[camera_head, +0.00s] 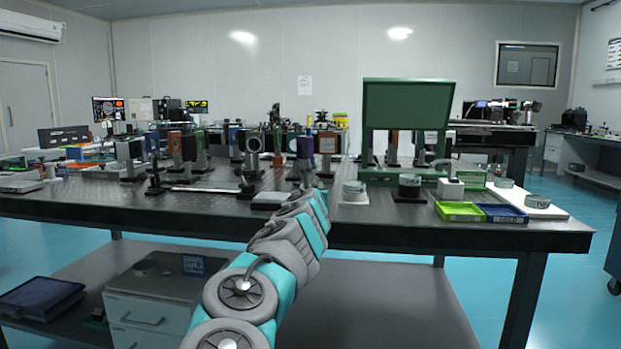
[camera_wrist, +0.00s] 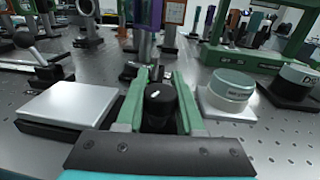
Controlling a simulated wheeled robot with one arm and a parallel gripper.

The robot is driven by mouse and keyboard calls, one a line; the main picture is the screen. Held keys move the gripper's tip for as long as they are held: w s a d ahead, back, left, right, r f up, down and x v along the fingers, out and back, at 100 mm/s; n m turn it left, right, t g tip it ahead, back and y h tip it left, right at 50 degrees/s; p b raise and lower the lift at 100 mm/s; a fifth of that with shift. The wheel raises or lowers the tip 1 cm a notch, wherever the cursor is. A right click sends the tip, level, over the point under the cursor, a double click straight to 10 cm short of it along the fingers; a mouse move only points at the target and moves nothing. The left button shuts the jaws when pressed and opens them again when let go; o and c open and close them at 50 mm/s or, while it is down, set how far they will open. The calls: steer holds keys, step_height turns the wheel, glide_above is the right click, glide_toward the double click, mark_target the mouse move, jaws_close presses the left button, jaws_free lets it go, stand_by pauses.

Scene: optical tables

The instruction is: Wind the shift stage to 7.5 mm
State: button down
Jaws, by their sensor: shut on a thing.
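A black round knob (camera_wrist: 160,98) with a white mark on top stands between the green fingers of my gripper (camera_wrist: 161,88) in the wrist view. My gripper is shut on the knob, one finger on each side. Behind it a small dark mount (camera_wrist: 150,72) carries a purple post (camera_wrist: 143,40); it seems to belong to the shift stage, but I cannot be sure. No scale or millimetre reading can be made out. In the head view my arm reaches over the table's front edge, and the knob is hidden or too small to tell.
A white-topped flat block (camera_wrist: 75,103) lies left of my gripper. To the right stand a round tin (camera_wrist: 232,84) on a white plate and another on a black base (camera_wrist: 290,92). A green frame (camera_head: 366,130), a yellow-green tray (camera_head: 460,211) and a blue tray (camera_head: 503,213) are farther right.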

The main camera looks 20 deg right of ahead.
steer(key=shift+s+d+m+g+h+p, duration=0.1)
steer(key=shift+m+g+h+p, duration=0.85)
steer(key=shift+h, duration=0.25)
steer(key=shift+s+d+m+g+h+p, duration=0.1)
steer(key=shift+m+g+h+p, duration=0.85)
steer(key=shift+h, duration=0.25)
steer(key=shift+s+d+f+m+g+h+p, duration=0.1)
steer(key=shift+s+d+m+g+h+p, duration=0.1)
steer(key=shift+m+g+h, duration=0.85)
steer(key=shift+s+d+m+g+h+p, duration=0.15)
steer(key=shift+m+g+h, duration=0.4)
steer(key=shift+m+g, duration=0.5)
steer(key=shift+s+d+m+g+h, duration=0.15)
steer(key=shift+m+g+h, duration=0.25)
steer(key=shift+g, duration=0.7)
steer(key=shift+s, duration=0.1)
steer(key=c, duration=0.5)
jaws_free()
steer(key=shift+b+v, duration=0.3)
steer(key=shift+v, duration=3.6)
